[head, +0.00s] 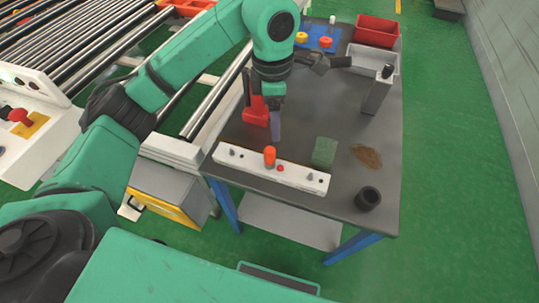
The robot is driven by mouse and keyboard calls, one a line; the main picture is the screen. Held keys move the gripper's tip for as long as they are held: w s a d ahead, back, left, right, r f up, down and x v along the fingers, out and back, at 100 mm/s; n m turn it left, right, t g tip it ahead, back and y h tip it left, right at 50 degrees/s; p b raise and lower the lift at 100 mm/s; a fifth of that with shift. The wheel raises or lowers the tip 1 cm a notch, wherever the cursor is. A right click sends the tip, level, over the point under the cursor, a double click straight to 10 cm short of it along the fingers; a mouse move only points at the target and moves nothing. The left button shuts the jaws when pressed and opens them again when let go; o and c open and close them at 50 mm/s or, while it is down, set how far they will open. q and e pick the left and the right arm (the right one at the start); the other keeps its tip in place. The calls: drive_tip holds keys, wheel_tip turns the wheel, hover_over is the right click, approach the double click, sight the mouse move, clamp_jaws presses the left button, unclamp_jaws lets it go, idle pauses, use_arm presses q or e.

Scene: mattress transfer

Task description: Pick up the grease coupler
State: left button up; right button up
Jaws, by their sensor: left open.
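My left arm comes in from the left and bends down over the grey table (345,110). My left gripper (277,128) is over the table's left half, behind the white bar, open, with nothing seen between its fingers; only part of it shows clearly. A small orange cylinder (269,154) stands upright on the white bar (235,157), apart from the gripper. A short red piece (280,168) is beside it. I cannot tell for certain which part is the grease coupler. My right gripper is not in view.
A red object (256,113) stands left of the gripper. A green block (324,152), a brown patch (367,156) and a black cup (368,198) are to the right. A grey upright holder (377,95), red bin (377,31) and white bin (372,58) stand further back. Rollers (75,45) lie left.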

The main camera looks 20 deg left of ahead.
sight(270, 150)
use_arm(q)
drive_tip(key=shift+y, duration=0.3)
drive_tip(key=f+p, duration=0.1)
drive_tip(key=f, duration=0.3)
drive_tip(key=f+p, duration=0.2)
drive_tip(key=f, duration=0.3)
drive_tip(key=a+f+p, duration=0.1)
drive_tip(key=f+p, duration=0.1)
drive_tip(key=f, duration=0.3)
drive_tip(key=shift+s, duration=0.2)
drive_tip(key=shift+f, duration=0.15)
clamp_jaws()
